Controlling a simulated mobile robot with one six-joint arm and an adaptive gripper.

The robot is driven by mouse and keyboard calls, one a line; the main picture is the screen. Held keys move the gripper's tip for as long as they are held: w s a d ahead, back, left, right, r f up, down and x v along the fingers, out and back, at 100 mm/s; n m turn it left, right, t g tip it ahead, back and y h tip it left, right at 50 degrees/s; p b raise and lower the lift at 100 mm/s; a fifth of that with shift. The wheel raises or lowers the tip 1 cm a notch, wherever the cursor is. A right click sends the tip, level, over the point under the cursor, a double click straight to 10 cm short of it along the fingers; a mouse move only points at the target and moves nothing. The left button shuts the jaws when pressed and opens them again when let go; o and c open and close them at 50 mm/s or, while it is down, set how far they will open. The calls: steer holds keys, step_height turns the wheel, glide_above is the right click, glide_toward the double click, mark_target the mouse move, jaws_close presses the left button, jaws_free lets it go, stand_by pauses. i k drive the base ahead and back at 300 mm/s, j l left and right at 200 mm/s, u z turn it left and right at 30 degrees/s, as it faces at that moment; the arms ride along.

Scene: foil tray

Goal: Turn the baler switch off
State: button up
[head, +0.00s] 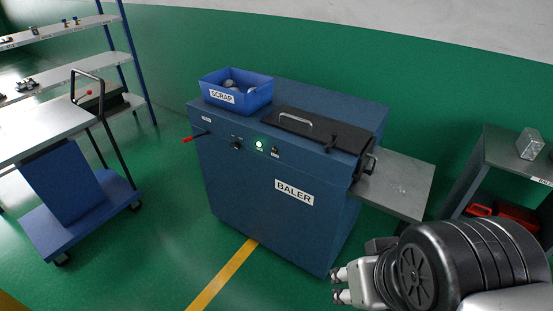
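The blue baler (294,192) stands in the middle of the head view, with a white BALER label on its front. A black rotary switch (236,145) sits on the upper front panel, left of a lit green lamp (259,144). The switch's exact position is too small to read. Another small dark control (275,152) is right of the lamp. My gripper (338,285) is at the bottom right, in front of the baler and apart from it. Its two fingertips show side by side with a small gap, and nothing is seen between them.
A blue SCRAP bin (251,98) and a black lid (290,124) with a handle are on the baler's top. A red-tipped lever (188,140) sticks out left. A grey side shelf (405,188) juts right. A blue cart (75,215) stands left. Green floor lies between cart and baler.

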mark_target(236, 144)
steer(key=i+j+z, duration=0.15)
steer(key=i+j, duration=0.2)
steer(key=i, duration=0.3)
steer(key=i+j+z, duration=0.15)
steer(key=i+j, duration=0.25)
steer(key=i, duration=0.25)
steer(key=i+j+z, duration=0.2)
steer(key=i+j, duration=0.25)
steer(key=i, duration=0.15)
